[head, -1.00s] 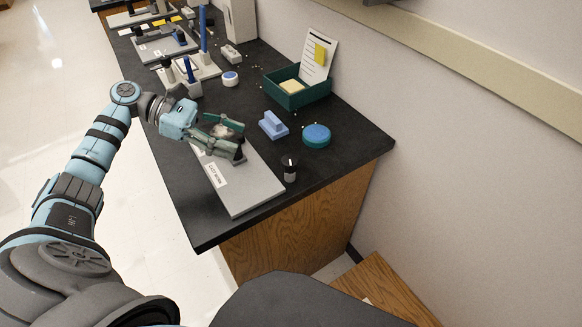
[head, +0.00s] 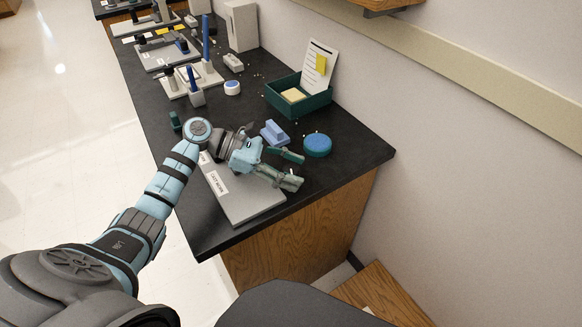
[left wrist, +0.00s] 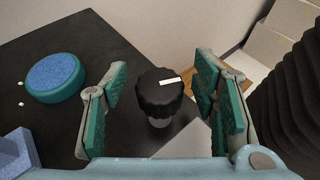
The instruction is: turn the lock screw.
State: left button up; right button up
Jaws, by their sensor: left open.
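The lock screw shows in the left wrist view as a black ribbed knob (left wrist: 158,98) with a white line on its top and a pale stem below. My left gripper (head: 299,170) is open, with one green-padded finger on each side of the knob and visible gaps between pads and knob. In the head view the fingers reach over the right side of the grey plate labelled "CAST WORK" (head: 245,205), and the knob is hidden behind them. The plate's corner shows below the knob in the left wrist view (left wrist: 186,143). My right gripper is in neither view.
A round blue-topped teal pad (head: 317,144) and a light blue block (head: 274,133) lie close beyond the gripper. A green tray (head: 300,103) with a card stands farther back by the wall.

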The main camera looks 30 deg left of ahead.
pick_arm(q)
jog(key=shift+c, duration=0.4)
jog(key=c, duration=1.1)
jog(key=shift+s+r+n+t+y+p, duration=0.15)
jog(key=shift+n+t+y+p, duration=0.15)
jog(key=shift+n+t+p, duration=0.25)
jog(key=n+t+y+p, duration=0.2)
jog(key=n+t+p, duration=0.1)
jog(key=shift+r+n+t+p, duration=0.1)
jog(key=shift+n+t+p, duration=0.15)
jog(key=shift+p, duration=0.15)
jog(key=shift+f+y, duration=0.25)
jog(key=shift+y, duration=0.05)
